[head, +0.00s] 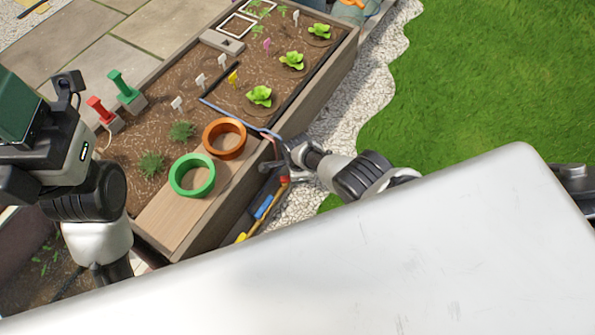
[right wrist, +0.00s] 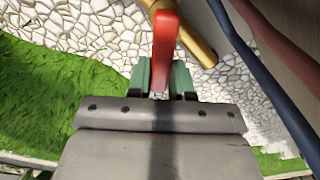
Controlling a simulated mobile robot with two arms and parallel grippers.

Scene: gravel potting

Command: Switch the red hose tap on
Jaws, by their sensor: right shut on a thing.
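The red tap handle (right wrist: 165,45) stands between the green fingertips of my right gripper (right wrist: 160,77) in the right wrist view. That gripper is shut on it. A brass pipe (right wrist: 199,48) runs behind the handle. In the head view my right gripper (head: 284,152) is at the right-hand side of the wooden planter; a small red part (head: 284,180) shows just below it. The tap's body is mostly hidden there. My left gripper (head: 22,125) is at the left edge, partly out of frame, and its fingers cannot be made out.
A dark blue strip (right wrist: 272,80) and a dark red one (right wrist: 280,40) run close by on the right. The planter holds a green ring (head: 192,190), an orange ring (head: 224,154), seedlings and labels. Pale gravel (head: 365,85) and grass (head: 480,70) lie beyond.

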